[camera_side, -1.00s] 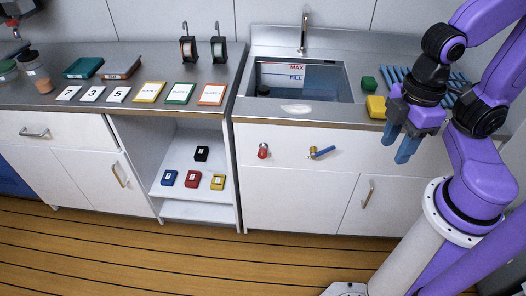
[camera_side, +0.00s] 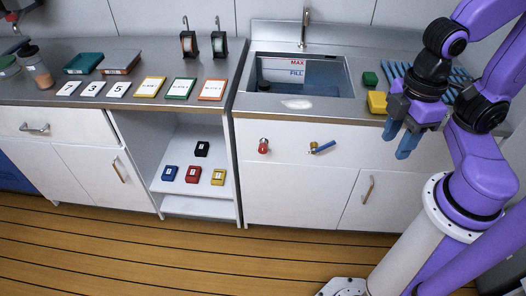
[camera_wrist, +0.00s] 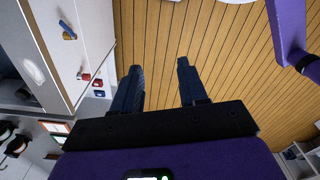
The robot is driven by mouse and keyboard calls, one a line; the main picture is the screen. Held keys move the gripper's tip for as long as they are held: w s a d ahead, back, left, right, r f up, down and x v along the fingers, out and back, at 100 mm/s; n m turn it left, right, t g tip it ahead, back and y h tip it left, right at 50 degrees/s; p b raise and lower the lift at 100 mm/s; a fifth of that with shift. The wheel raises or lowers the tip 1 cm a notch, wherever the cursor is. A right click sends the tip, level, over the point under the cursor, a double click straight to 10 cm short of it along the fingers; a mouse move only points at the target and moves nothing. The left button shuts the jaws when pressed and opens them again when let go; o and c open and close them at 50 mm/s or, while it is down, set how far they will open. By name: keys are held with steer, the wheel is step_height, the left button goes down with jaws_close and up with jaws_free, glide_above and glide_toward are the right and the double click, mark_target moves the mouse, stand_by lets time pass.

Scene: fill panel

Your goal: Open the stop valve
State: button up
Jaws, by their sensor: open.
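A valve with a brass body and a blue lever (camera_side: 322,147) sits on the white panel below the sink. Its lever points right and slightly up; it also shows in the wrist view (camera_wrist: 69,32). A red valve knob (camera_side: 263,146) is to its left on the same panel and also shows in the wrist view (camera_wrist: 84,77). The frames do not show which is called the stop valve. My gripper (camera_side: 399,138) is open and empty, right of the blue lever and apart from it. Its two blue fingers (camera_wrist: 159,68) point downward in the side view.
The sink (camera_side: 300,78) has MAX and FILL marks. Several small boxes stand on the open shelf (camera_side: 185,200). The floor in front is clear.

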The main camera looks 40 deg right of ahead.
steer(key=shift+o, duration=0.3)
steer(key=shift+o, duration=1.2)
steer(key=w+a+f+n+t+h, duration=0.1)
steer(key=w+a+f+h, duration=0.2)
steer(key=w+a+f, duration=0.35)
steer(key=w+a+f+n+t+h, duration=0.2)
steer(key=w+a+f+h, duration=0.15)
steer(key=w, duration=0.65)
steer(key=w+a+f+n+t+h, duration=0.1)
steer(key=w+a+f+h, duration=0.3)
steer(key=w, duration=0.5)
steer(key=n+t+h, duration=0.3)
steer(key=n+t, duration=0.4)
steer(key=t, duration=0.1)
glide_toward(263, 151)
steer(key=x, duration=0.9)
steer(key=shift+w+d+r, duration=0.1)
steer(key=shift+w, duration=0.15)
